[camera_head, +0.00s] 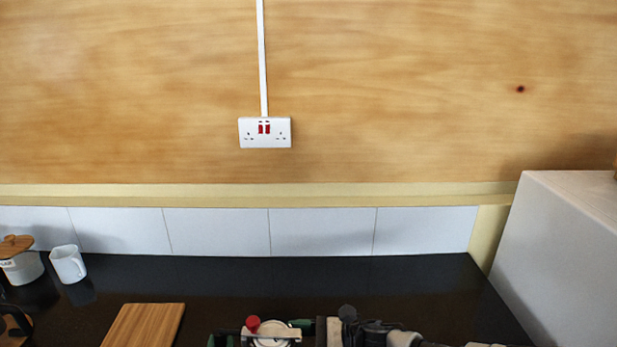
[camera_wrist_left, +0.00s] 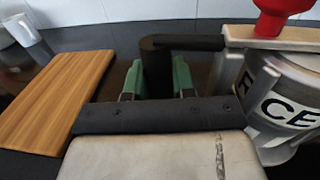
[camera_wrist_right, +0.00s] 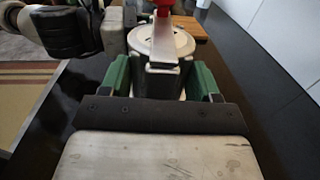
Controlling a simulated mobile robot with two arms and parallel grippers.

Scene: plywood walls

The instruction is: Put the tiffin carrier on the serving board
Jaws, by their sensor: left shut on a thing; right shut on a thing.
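The tiffin carrier (camera_head: 272,341) is a round metal can with a red knob on its top strap, at the bottom edge of the head view. In the left wrist view the carrier (camera_wrist_left: 288,108) shows dark letters. My left gripper (camera_wrist_left: 157,82) is shut on its dark upright handle.
A white mug (camera_head: 68,263) and a white jar with a wooden lid (camera_head: 20,265) stand at the back left of the black counter (camera_head: 330,280). A tall white block (camera_head: 570,255) bounds the right side. The counter behind the carrier is clear up to the tiled wall.

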